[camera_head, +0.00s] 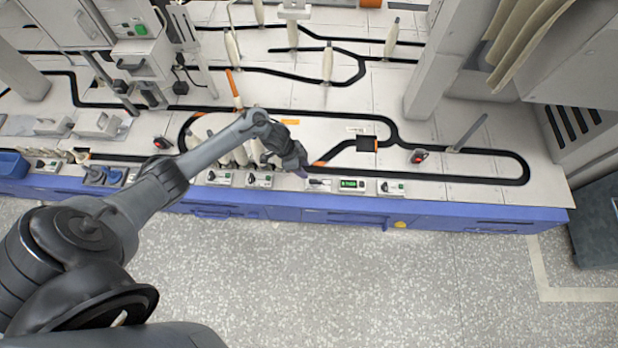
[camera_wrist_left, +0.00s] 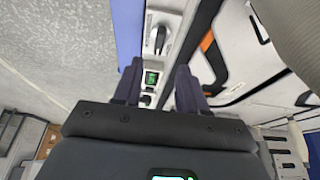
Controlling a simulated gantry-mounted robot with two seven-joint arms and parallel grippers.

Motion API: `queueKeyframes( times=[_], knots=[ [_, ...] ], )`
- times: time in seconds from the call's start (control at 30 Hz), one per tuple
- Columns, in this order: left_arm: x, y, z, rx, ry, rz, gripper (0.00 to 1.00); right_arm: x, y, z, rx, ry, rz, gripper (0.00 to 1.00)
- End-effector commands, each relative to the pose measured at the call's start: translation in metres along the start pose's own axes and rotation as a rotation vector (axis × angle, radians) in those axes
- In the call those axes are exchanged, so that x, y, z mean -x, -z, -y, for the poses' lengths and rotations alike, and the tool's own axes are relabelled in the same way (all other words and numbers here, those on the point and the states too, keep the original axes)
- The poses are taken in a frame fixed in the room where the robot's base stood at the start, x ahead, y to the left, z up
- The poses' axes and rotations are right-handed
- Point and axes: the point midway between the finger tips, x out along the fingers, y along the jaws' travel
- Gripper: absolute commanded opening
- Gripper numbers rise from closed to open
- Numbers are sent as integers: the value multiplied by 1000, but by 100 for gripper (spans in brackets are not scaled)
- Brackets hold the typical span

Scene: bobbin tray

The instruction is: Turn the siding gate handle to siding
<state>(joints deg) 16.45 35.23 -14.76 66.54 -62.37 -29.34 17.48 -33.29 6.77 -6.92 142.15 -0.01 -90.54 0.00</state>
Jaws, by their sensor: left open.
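Small lever boxes sit along the front edge of the bench, and I cannot tell by label which one is the siding gate. The closest is a pale box with a dark lever (camera_head: 318,184), left of a green display (camera_head: 352,186). In the left wrist view its grey lever (camera_wrist_left: 160,40) lies beyond the fingertips, with the display (camera_wrist_left: 151,78) between the fingers. My left gripper (camera_head: 302,173) is low over the bench edge, just left of that lever; it also shows in the wrist view (camera_wrist_left: 159,68), open and empty. Contact with the lever is not visible. My right gripper is out of view.
More lever boxes (camera_head: 260,180) stand to the left and one (camera_head: 391,188) to the right. A black track (camera_head: 480,180) loops behind them. White bobbins (camera_head: 327,62) stand upright at the back. A red-topped button (camera_head: 419,157) sits on the right; the floor in front is clear.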

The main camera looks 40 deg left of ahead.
Motion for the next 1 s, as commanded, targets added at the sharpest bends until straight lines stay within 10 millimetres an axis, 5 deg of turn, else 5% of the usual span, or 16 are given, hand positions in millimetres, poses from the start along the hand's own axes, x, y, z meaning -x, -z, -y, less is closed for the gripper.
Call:
queueKeyframes(
  times=[0.5, 1.0],
  knots=[
    [-83, -2, 0, 0, 2, 0, 42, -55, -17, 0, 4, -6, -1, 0],
    [-97, 0, 0, -1, 2, 1, 42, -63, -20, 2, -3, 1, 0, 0]
  ],
)
